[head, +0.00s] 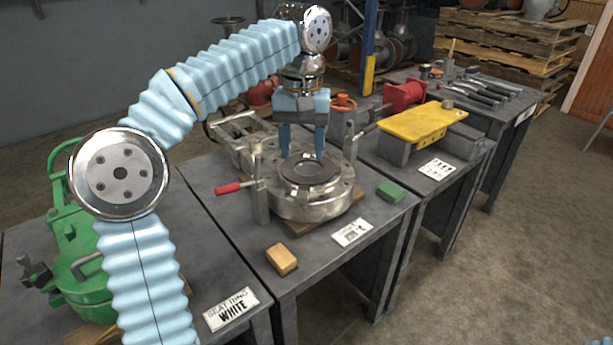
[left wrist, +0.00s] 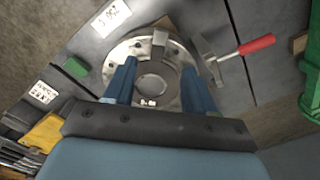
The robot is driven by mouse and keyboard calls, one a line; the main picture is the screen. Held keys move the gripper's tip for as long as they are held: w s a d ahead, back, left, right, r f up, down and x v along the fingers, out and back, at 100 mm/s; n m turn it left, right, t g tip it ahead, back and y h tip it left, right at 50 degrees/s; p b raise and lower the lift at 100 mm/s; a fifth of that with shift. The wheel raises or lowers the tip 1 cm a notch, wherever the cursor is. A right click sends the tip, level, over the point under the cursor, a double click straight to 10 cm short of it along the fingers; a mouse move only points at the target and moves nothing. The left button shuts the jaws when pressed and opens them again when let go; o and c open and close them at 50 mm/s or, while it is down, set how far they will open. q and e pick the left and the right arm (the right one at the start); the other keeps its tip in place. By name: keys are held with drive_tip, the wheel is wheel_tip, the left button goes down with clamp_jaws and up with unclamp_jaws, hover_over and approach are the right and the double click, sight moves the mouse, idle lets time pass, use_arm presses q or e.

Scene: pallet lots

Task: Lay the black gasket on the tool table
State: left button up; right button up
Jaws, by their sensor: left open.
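The black gasket (head: 332,171) is a dark flat ring lying on the round steel flange (head: 310,206) on the middle table. It also shows in the left wrist view (left wrist: 173,82), between my fingers. My left gripper (head: 302,150) is open and points down over the flange, one blue finger toward each side of the ring. It also shows open in the left wrist view (left wrist: 160,75). I cannot tell whether the fingertips touch the gasket. The tool table (head: 505,113) appears to be the far one at right, with several dark hand tools on it. My right gripper is not in view.
A green block (head: 391,191) and a tan block (head: 281,260) lie nearby. A green valve (head: 85,265) sits at left.

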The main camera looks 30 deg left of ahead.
sight(303, 191)
use_arm(q)
wheel_tip(303, 191, down, 10)
drive_tip(key=shift+r+b, duration=0.2)
drive_tip(key=shift+b, duration=0.85)
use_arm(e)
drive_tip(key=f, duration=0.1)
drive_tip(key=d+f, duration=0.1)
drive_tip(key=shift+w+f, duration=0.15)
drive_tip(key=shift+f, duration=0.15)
use_arm(q)
clamp_jaws()
